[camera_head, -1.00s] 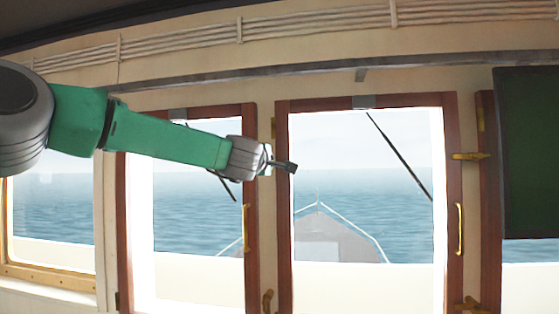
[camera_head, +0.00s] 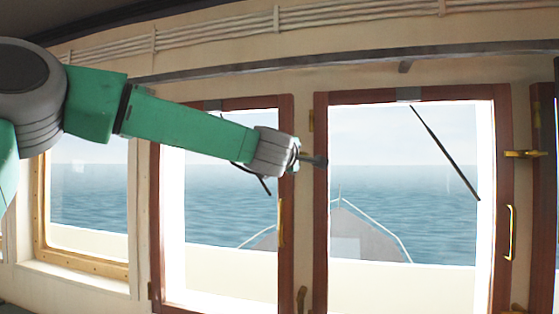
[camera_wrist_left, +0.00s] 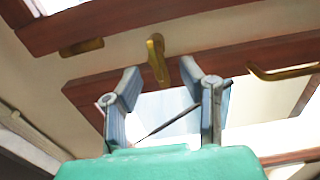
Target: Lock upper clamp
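A brass clamp (camera_wrist_left: 157,60) shows in the left wrist view, on the beige strip and reaching over the edge of a wooden window frame (camera_wrist_left: 245,52). My left gripper (camera_wrist_left: 161,70) is open, with its two fingers spread on either side of the clamp's near end. I cannot tell whether they touch it. In the head view my left gripper (camera_head: 318,160) is near the strip between the two wooden-framed windows and hides this clamp. Another brass clamp (camera_head: 522,153) shows at the right edge of the right window. My right gripper is not in view.
A brass handle (camera_head: 281,222) is on the left window's frame, and another (camera_head: 510,232) on the right window's frame. A lower brass clamp (camera_head: 302,298) sits between the windows. A dark rail (camera_head: 350,62) runs above them. A brass plate (camera_wrist_left: 82,47) is near the gripper.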

